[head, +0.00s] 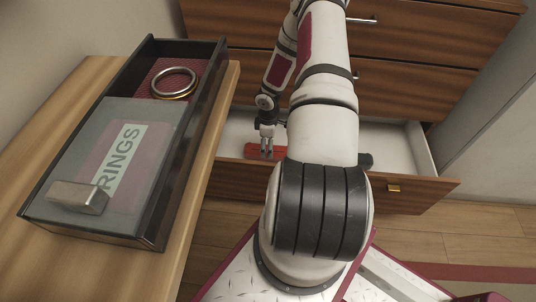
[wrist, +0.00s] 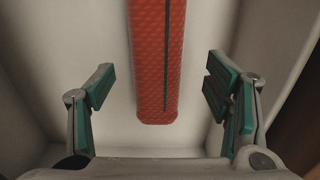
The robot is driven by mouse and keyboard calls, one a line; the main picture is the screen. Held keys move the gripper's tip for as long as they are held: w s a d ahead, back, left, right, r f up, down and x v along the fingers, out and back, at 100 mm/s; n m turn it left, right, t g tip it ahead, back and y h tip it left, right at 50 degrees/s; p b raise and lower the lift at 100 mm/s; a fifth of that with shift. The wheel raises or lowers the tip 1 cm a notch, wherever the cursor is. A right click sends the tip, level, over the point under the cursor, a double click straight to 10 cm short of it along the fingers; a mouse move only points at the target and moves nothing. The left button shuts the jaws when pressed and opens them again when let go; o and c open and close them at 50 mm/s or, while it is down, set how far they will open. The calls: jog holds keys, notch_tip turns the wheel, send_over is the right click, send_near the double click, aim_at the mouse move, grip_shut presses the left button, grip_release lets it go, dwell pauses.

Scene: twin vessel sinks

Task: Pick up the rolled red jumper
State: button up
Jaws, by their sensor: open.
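The rolled red jumper (wrist: 157,60) lies in the open drawer, a long red textured shape with a dark line along it. In the wrist view it runs from the top edge down to the middle, and its far part is out of frame. In the head view part of the jumper (head: 256,154) shows below the fingers, and the rest is hidden by my arm. My gripper (wrist: 160,90) is open and empty, with one green-padded finger on each side of the jumper's near end and clear gaps between. In the head view my gripper (head: 267,143) points down over the drawer.
The drawer (head: 420,150) is white inside, with walls close to my gripper. A dark object (head: 366,160) sits in it, right of my arm. Closed drawers (head: 420,40) rise behind. A glass-lidded box (head: 150,235) marked RINGS, with a ring (head: 175,83), stands on the wooden top (head: 190,190) at left.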

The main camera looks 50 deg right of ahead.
jog(key=f+b, duration=0.1)
jog(key=f, duration=0.1)
jog(key=f+b, duration=0.1)
jog(key=f, duration=0.2)
jog(key=shift+w+d+f+b, duration=0.1)
jog(key=shift+d+b, duration=0.1)
jog(key=shift+b, duration=0.15)
jog(key=c, duration=1.4)
